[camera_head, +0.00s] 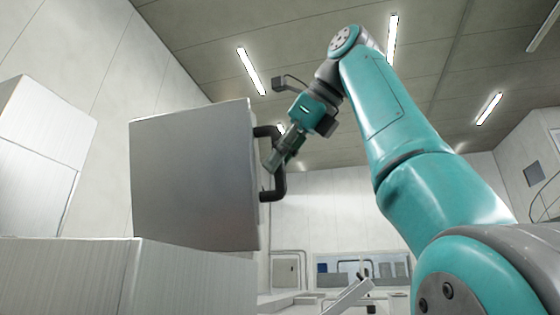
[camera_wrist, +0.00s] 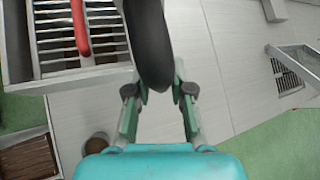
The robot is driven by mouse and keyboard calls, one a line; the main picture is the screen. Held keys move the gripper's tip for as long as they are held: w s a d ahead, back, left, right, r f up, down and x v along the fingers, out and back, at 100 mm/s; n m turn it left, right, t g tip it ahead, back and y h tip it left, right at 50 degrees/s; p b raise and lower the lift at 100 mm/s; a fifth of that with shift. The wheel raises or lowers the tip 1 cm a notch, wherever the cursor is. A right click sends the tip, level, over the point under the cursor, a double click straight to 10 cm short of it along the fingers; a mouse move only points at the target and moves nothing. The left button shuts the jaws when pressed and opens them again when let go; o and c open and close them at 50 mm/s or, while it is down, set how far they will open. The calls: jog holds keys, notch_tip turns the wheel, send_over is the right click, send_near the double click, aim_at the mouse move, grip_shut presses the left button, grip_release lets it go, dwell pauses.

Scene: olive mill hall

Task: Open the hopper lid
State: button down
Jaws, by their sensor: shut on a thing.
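The hopper lid (camera_head: 190,180) is a grey metal panel at the left of the head view. It stands steeply up, with its broad face toward the camera, above a pale metal body (camera_head: 65,275). A black bar handle (camera_head: 279,185) sticks out from the lid's right edge. My gripper (camera_head: 273,161) is shut on the upper part of this handle. In the wrist view the dark handle (camera_wrist: 150,40) runs down between the two fingers of my gripper (camera_wrist: 158,95). The lid's hinge is hidden.
Pale metal housings (camera_head: 40,150) stand at the far left. The wrist view shows a slatted grate (camera_wrist: 55,40) with a red bar (camera_wrist: 80,25), a brown crate (camera_wrist: 28,158), another grated bin (camera_wrist: 290,70) and green floor (camera_wrist: 285,145). Ceiling lamps (camera_head: 250,72) hang above.

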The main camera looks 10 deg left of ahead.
jog(key=c, duration=1)
grip_release()
jog(key=shift+w, duration=0.1)
jog(key=shift+f, duration=0.15)
